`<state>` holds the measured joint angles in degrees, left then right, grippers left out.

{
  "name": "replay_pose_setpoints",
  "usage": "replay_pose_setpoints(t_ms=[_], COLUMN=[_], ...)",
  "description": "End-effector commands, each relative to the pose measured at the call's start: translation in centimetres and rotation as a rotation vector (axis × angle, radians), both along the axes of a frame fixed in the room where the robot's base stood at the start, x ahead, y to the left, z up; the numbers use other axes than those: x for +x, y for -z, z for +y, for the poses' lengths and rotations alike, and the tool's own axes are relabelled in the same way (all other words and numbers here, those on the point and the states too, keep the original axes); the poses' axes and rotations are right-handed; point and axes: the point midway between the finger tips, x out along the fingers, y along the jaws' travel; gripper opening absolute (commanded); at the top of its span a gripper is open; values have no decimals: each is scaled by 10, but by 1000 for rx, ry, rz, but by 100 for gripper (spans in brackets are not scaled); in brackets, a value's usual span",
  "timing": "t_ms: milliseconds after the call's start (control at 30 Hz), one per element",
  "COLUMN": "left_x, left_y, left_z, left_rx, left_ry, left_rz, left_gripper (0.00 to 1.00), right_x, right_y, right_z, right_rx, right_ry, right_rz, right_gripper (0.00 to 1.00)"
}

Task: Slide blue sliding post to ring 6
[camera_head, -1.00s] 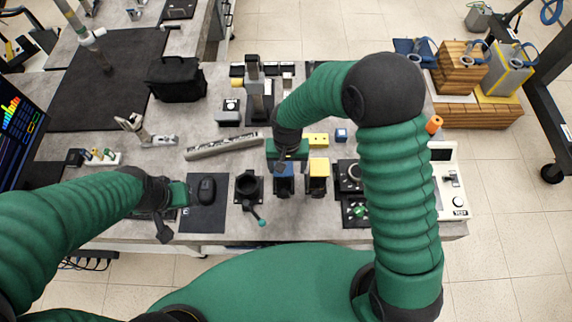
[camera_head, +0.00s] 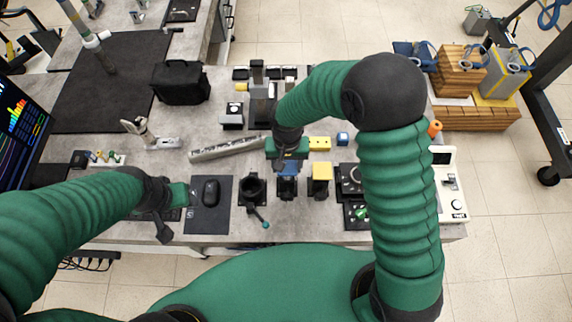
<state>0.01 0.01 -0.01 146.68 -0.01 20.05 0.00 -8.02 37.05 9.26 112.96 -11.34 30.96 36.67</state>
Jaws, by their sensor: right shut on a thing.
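The blue sliding post (camera_head: 288,168) shows as a small blue top on a dark block near the front of the bench. My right gripper (camera_head: 287,160) is directly over it and shut on it, and covers part of it. A like dark block with a yellow top (camera_head: 321,171) stands just to its right. Ring 6 cannot be made out, and no ring numbers are readable. My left gripper (camera_head: 163,217) is low over the bench's front left, well away from the post. Its jaws are too small and dark to read.
A long grey bar (camera_head: 228,148) lies behind.

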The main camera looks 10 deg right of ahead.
Motion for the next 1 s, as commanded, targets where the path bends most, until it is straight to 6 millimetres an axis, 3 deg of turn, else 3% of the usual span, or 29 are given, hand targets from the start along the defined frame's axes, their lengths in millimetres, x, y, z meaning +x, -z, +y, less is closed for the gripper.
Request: replay_pose_setpoints(t_ms=[33, 100, 400, 433, 567, 867, 1000], left_x=[0, 0, 0, 0, 0, 0, 0], left_y=[-16, -20, -18, -17, -17, -17, -15], left_z=[0, 0, 0, 0, 0, 0, 0], left_rx=[0, 0, 0, 0, 0, 0, 0], left_ry=[0, 0, 0, 0, 0, 0, 0], left_rz=[0, -1, 0, 0, 0, 0, 0], left_gripper=[56, 56, 56, 56, 56, 56, 56], right_x=[0, -1, -1, -1, 0, 1, 3], right_y=[-20, -27, -25, -25, -25, -26, -38], right_z=[4, 4, 3, 3, 3, 3, 3], right_rx=[5, 6, 4, 4, 4, 5, 5], right_ry=[-2, -2, -1, -1, -1, 0, 0], right_rz=[-1, 0, 1, 1, 0, -1, -5], right_gripper=[0, 0, 0, 55, 72, 75, 75])
